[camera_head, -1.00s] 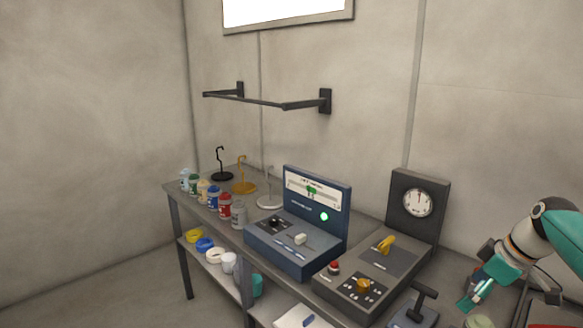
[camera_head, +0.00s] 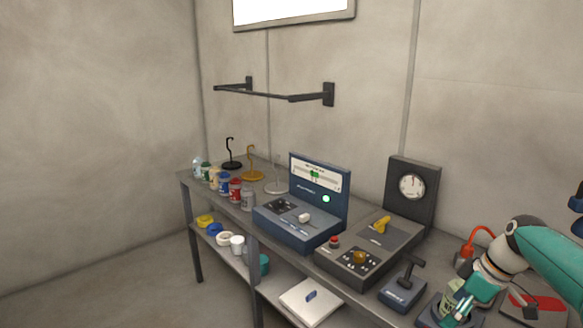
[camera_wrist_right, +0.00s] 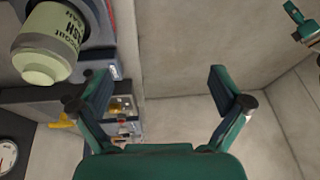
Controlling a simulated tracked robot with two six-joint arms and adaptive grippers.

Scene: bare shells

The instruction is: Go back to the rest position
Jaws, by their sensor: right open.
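My right gripper (camera_head: 457,306) is at the lower right of the head view, beside a can with a pale green label (camera_head: 449,296). In the right wrist view the right gripper (camera_wrist_right: 160,85) is open, its two teal fingers wide apart with nothing between them. The can shows there at upper left (camera_wrist_right: 47,48), outside the fingers; its cap is pale green. A teal and dark piece at the upper right edge of the wrist view may be part of my left arm. The left gripper cannot be made out in the head view.
A long grey bench (camera_head: 262,222) along the wall holds several cans, hooked stands, a blue instrument (camera_head: 300,232), a grey control panel (camera_head: 345,265) with a dial gauge, and a black-handled device (camera_head: 404,287). A wall rail (camera_head: 270,94) hangs above. The floor at left is clear.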

